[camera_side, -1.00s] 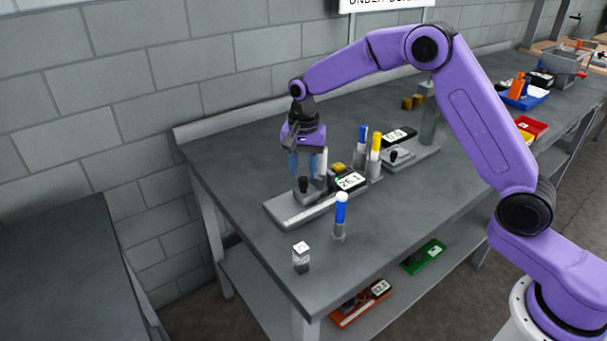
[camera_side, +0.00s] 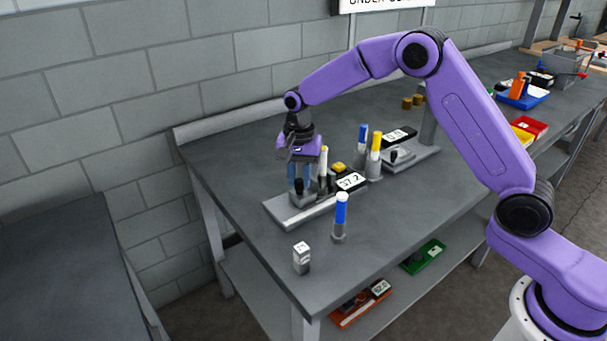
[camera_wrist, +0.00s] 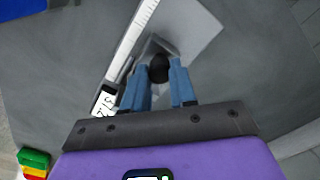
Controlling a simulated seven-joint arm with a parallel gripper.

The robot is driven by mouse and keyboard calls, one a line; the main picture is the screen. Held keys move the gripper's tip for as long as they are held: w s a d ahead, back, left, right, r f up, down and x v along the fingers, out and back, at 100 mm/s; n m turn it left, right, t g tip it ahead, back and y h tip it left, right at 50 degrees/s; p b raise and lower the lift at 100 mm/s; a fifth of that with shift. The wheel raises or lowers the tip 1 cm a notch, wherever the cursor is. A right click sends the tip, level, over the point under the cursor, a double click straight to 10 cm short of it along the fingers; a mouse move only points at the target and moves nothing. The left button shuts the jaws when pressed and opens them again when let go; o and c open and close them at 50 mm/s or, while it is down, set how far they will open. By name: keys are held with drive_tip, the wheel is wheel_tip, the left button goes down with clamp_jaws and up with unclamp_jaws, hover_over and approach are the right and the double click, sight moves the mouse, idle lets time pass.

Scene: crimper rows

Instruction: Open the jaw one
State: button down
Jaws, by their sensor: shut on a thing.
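The near gauge is a grey base (camera_side: 278,211) with a white scale strip, a sliding jaw with a black knob (camera_side: 299,186), and a display (camera_side: 351,181) that seems to read 37.2. My gripper (camera_side: 299,179) is low over this jaw, with its blue fingers shut on the knob. In the wrist view the knob (camera_wrist: 158,68) shows between the fingertips (camera_wrist: 159,76), with the scale (camera_wrist: 138,30) running up and away beside it. The finger contact is partly hidden in the side view.
A second gauge (camera_side: 413,156) with its own black knob stands behind to the right. Upright tubes with blue (camera_side: 341,208), white (camera_side: 323,160) and yellow (camera_side: 376,141) tops stand close by. A small white-topped block (camera_side: 301,258) is near the front edge.

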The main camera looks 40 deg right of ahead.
sight(294, 196)
drive_tip(key=shift+a, duration=0.8)
drive_tip(key=c, duration=1.2)
unclamp_jaws()
drive_tip(key=shift+r, duration=0.1)
wheel_tip(294, 196, up, 17)
drive_tip(key=shift+r, duration=0.1)
